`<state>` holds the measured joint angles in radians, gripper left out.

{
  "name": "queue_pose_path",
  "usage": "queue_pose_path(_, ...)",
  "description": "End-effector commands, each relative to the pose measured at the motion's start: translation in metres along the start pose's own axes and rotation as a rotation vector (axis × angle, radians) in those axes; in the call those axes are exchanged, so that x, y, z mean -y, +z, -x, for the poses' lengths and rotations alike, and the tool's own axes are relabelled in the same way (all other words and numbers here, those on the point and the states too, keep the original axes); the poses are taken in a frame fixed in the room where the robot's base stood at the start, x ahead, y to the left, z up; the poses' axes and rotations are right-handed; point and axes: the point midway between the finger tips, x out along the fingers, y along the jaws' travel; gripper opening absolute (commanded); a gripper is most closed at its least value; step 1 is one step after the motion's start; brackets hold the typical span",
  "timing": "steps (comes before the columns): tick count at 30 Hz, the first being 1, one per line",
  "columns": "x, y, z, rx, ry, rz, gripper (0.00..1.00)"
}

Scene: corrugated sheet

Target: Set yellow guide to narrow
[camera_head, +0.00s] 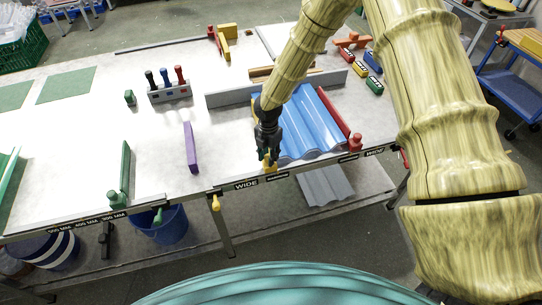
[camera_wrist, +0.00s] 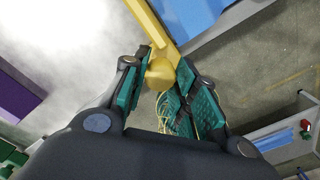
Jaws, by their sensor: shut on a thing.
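The yellow guide's round knob (camera_head: 269,164) is at the table's front edge, left of the blue corrugated sheet (camera_head: 310,125). My gripper (camera_head: 267,152) covers much of the guide from above. In the wrist view, the yellow guide (camera_wrist: 153,22) runs up from its knob (camera_wrist: 160,72), which sits between the green-padded fingers of my gripper (camera_wrist: 158,85). The fingers are shut on the knob. A WIDE label (camera_head: 246,184) is on the front rail left of the knob. A smaller label (camera_head: 277,177), too small to read surely, is just below the knob.
A red guide (camera_head: 338,115) runs along the sheet's right side. A grey bar (camera_head: 228,96) stands behind the sheet. A purple guide (camera_head: 191,148) is to the left with clear tabletop between. A yellow handle (camera_head: 216,203) hangs below the front rail. A blue bucket (camera_head: 165,226) stands below.

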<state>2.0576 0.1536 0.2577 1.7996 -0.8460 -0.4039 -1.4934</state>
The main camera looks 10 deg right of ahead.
Motion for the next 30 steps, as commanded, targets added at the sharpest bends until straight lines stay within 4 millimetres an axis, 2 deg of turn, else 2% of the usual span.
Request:
queue_pose_path(8, 0.0, 0.0, 0.0, 0.0, -0.001, 0.002, 0.0)
queue_pose_path(9, 0.001, 0.0, 0.0, 0.0, -0.001, 0.001, 0.32)
queue_pose_path(12, 0.001, 0.0, 0.0, 0.0, -0.001, 0.0, 0.5)
queue_pose_path(23, 0.0, 0.0, 0.002, 0.0, 0.0, -0.001, 0.51)
queue_pose_path(26, 0.0, 0.001, 0.008, 0.001, 0.0, -0.001, 0.51)
queue_pose_path(30, 0.0, 0.001, 0.027, 0.001, 0.002, -0.002, 0.51)
